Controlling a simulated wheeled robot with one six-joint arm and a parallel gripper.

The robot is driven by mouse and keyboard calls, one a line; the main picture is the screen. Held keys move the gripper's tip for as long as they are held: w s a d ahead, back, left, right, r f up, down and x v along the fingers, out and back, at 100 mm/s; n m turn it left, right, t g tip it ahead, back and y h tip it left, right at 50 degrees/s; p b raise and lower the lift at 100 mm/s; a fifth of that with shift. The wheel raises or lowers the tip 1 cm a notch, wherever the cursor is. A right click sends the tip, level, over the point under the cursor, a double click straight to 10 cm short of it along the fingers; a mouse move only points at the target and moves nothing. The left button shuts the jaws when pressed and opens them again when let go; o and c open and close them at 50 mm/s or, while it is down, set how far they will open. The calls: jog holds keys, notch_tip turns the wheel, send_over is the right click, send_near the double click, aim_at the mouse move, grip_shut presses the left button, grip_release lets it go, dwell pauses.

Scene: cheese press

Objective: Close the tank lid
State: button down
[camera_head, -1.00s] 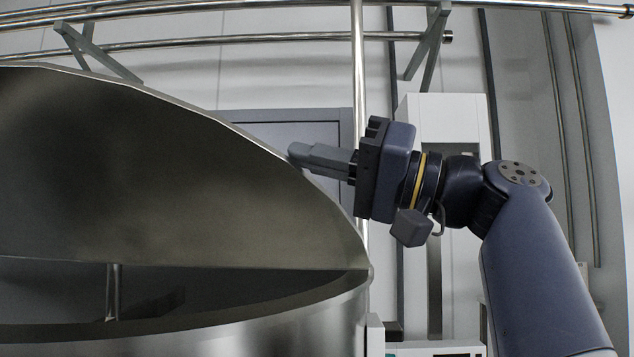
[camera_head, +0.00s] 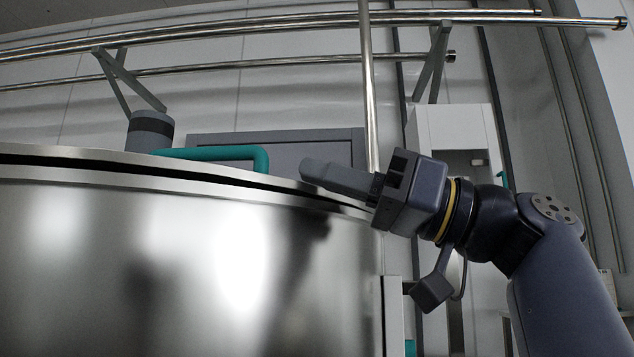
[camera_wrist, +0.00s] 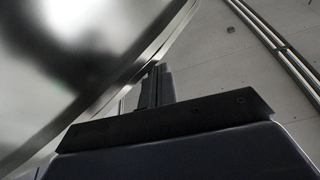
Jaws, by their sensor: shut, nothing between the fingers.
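The steel tank (camera_head: 170,250) fills the lower left of the head view. Its lid (camera_head: 100,155) lies almost flat over the rim, with a thin dark gap between lid edge and rim. My gripper (camera_head: 306,170) is shut and empty. Its fingers are at the lid's right edge, and they look to be at or just above it; whether they touch cannot be told. In the wrist view the shut fingers (camera_wrist: 157,72) point up beside a large shiny metal surface at the left; whether this is lid or tank wall is unclear.
A teal handle-like pipe (camera_head: 225,153) and a dark cylinder (camera_head: 150,132) show above the lid. A vertical steel pole (camera_head: 366,90) stands behind my gripper, and steel rails (camera_head: 250,68) run along the wall. A white cabinet (camera_head: 440,125) stands behind my arm.

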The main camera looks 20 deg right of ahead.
jog(key=shift+f+b, duration=0.35)
jog(key=shift+f, duration=0.35)
jog(key=shift+w+d+f, duration=0.1)
jog(key=shift+f, duration=0.1)
jog(key=shift+d+f, duration=0.1)
jog(key=shift+d, duration=0.05)
jog(key=v, duration=1)
jog(key=shift+s+r, duration=0.3)
jog(key=shift+r, duration=0.1)
jog(key=x, duration=0.8)
